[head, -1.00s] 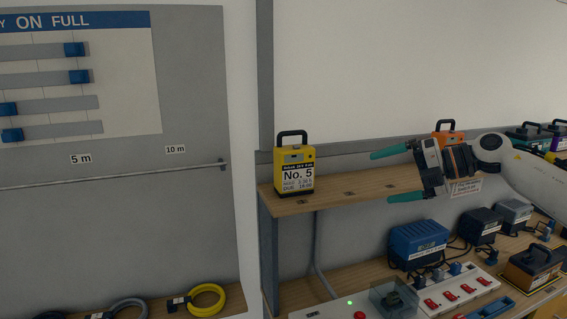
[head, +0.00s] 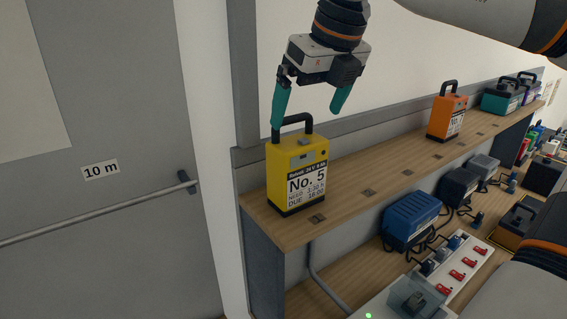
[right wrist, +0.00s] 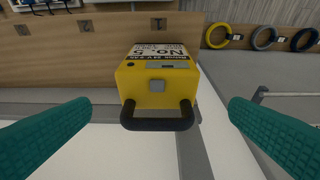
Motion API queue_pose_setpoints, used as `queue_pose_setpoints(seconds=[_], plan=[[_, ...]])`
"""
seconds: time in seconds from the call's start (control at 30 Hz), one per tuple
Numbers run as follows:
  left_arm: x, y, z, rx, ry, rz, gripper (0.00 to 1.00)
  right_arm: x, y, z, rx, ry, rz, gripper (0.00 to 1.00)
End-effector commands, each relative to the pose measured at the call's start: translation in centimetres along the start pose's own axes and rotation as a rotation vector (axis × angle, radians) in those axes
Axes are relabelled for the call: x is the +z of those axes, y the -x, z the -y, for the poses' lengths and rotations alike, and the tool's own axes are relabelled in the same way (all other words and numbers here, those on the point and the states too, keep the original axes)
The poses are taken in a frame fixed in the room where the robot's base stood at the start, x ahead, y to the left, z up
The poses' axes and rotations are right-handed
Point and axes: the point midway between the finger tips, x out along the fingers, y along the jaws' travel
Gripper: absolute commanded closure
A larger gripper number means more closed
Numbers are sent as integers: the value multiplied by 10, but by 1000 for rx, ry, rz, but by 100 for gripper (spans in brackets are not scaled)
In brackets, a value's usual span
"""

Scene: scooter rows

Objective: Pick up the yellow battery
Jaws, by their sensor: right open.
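The yellow battery (head: 297,177), labelled No. 5 with a black carry handle, stands upright at the left end of the wooden shelf (head: 375,170). My right gripper (head: 310,118) has teal fingers and hangs above it, pointing down. Its fingers are open, with the left fingertip close to the handle in the head view. In the right wrist view the yellow battery (right wrist: 160,85) lies centred between the two spread fingers (right wrist: 160,120), its handle toward the camera. I cannot tell whether any finger touches it. My left gripper is not in view.
An orange battery (head: 447,116) and a teal battery (head: 502,96) stand farther right on the shelf. A grey door with a bar (head: 100,215) is at left.

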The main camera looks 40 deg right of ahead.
Motion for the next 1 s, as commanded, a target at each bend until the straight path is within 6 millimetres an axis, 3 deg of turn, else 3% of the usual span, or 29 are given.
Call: queue_pose_setpoints(seconds=[0.1, 0.27, 0.47, 0.73, 1.0], plan=[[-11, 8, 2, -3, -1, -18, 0, 0, -22, 0, -4, 1, 8, 0], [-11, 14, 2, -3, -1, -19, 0, 0, -46, 0, -4, 0, 6, 0], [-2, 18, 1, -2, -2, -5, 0, 1, -60, 0, -5, 0, 3, 0], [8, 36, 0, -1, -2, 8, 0, 5, -98, -2, -6, 0, 5, 0], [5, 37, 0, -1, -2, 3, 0, 6, -108, -2, -6, -1, 0, 0]])
